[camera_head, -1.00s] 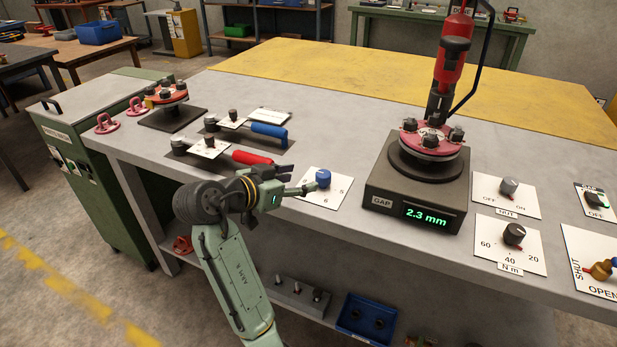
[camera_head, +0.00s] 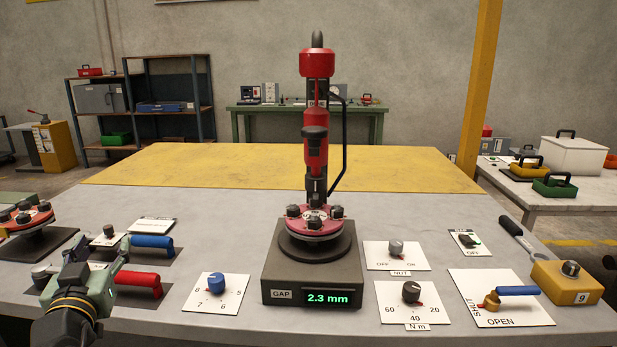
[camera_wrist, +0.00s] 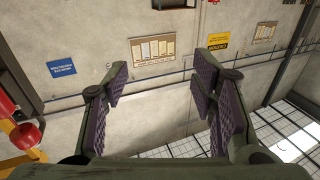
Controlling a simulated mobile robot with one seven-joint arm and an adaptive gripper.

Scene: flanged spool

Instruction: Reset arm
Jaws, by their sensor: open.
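My gripper (camera_wrist: 158,90) is open and empty in the wrist view, its two purple-padded fingers spread apart with the wall behind them. In the head view my green arm end (camera_head: 80,290) is at the lower left, over the bench's front left part, and its fingertips are hard to make out there. It overlaps the tool rests with the red handle (camera_head: 138,280) and partly hides them; I cannot tell if it touches them. The flanged spool (camera_head: 314,222) stands on the gap gauge block (camera_head: 290,265), which reads 2.3 mm, under the red upright tool (camera_head: 317,130).
A blue handle (camera_head: 152,241) lies behind the red one. A blue dial (camera_head: 216,283), a black torque dial (camera_head: 411,292), a nut switch (camera_head: 395,248) and a blue valve lever (camera_head: 515,291) line the bench. Another red flanged part (camera_head: 25,216) stands far left. The yellow mat (camera_head: 270,168) is bare.

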